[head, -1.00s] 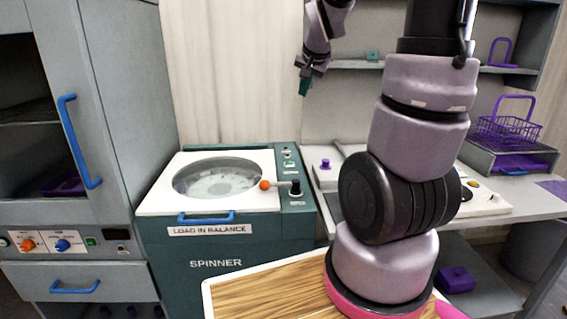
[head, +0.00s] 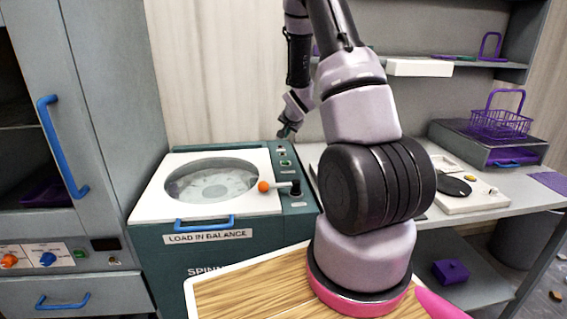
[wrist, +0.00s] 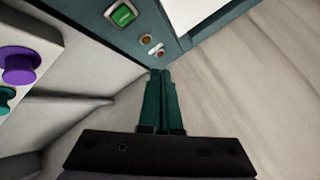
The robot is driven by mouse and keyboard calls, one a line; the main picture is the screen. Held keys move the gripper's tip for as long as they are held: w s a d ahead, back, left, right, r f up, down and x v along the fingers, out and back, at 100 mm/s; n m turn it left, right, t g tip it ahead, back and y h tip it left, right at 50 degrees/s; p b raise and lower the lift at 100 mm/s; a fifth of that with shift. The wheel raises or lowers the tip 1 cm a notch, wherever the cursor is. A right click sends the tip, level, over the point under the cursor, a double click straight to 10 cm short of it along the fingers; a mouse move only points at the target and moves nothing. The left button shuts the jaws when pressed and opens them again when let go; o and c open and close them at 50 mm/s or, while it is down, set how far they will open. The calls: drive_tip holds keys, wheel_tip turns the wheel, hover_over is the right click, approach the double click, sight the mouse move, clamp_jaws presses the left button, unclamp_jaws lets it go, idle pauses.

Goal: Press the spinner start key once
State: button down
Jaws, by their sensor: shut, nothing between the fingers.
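The spinner (head: 160,250) is a teal cabinet with a white top and a round clear lid. Its teal control strip runs along the right side of the top. A green key (head: 285,163) sits on that strip; the wrist view shows a green key in a pale frame (wrist: 122,14) at the upper left. My gripper (head: 285,134) is shut and empty, above the back end of the strip. In the wrist view its fingertips (wrist: 162,72) point toward the strip's back edge, beyond the small lamps. I cannot tell the exact height gap.
An amber lamp (wrist: 146,40) and a red lamp (wrist: 159,54) lie between the green key and my fingertips. A lever with an orange knob (head: 263,187) crosses the lid's front right. A purple knob (wrist: 20,65) is on a white panel beside the spinner. A wall stands behind.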

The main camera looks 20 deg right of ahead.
sight(286, 163)
drive_tip(key=shift+f, duration=0.1)
drive_tip(key=shift+f, duration=4.3)
drive_tip(key=shift+f, duration=0.1)
drive_tip(key=shift+f, duration=0.3)
